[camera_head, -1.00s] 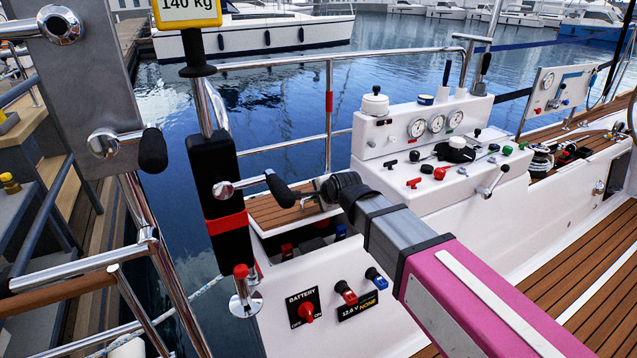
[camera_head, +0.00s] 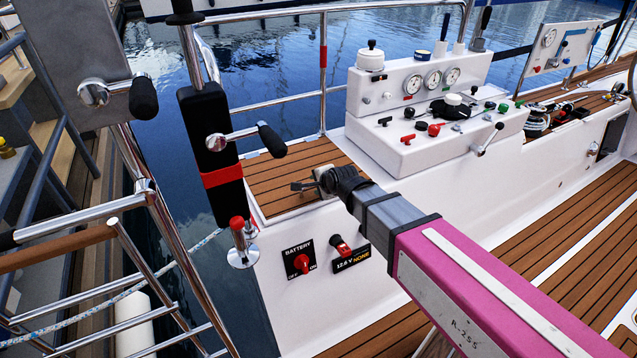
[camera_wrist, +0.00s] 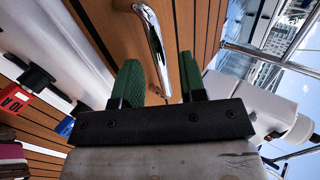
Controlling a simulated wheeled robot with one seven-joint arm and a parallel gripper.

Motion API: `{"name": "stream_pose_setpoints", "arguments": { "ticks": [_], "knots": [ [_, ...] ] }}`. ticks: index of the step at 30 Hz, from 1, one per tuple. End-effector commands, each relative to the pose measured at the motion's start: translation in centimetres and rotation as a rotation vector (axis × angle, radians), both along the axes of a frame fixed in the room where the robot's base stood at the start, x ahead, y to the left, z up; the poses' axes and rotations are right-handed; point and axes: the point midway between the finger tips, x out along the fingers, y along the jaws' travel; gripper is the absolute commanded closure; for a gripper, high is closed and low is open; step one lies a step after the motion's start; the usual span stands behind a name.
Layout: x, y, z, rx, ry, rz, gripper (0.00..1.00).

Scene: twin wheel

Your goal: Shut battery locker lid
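The battery locker lid (camera_head: 283,184) is a teak-slatted panel at the centre left of the head view. It lies flat on the white locker, and I see no gap along its visible edges. A chrome bar handle (camera_wrist: 150,32) stands on the teak in the wrist view. My gripper (camera_head: 312,184) is at the lid's right front part. In the wrist view my gripper (camera_wrist: 160,78) has its two green fingers apart, with the end of the handle showing between them. Whether a finger touches the lid or handle cannot be told.
The locker's white front bears a red battery switch (camera_head: 302,264) and a red plug (camera_head: 339,245). A black post with a crank handle (camera_head: 271,139) stands close to the lid's left. A white gauge console (camera_head: 430,99) stands behind right. Teak deck (camera_head: 548,203) is open at right.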

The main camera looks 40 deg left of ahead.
Motion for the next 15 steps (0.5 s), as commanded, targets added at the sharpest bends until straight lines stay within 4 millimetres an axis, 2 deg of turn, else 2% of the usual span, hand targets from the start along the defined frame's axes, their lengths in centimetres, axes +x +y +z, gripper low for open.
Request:
{"name": "stream_pose_setpoints", "arguments": {
  "ticks": [8, 15],
  "knots": [
    [-0.1, -0.4, 0.4, 0.001, 0.000, 0.000, 0.62],
    [-0.8, -2.8, 2.2, 0.002, -0.001, 0.000, 0.62]
  ]
}}
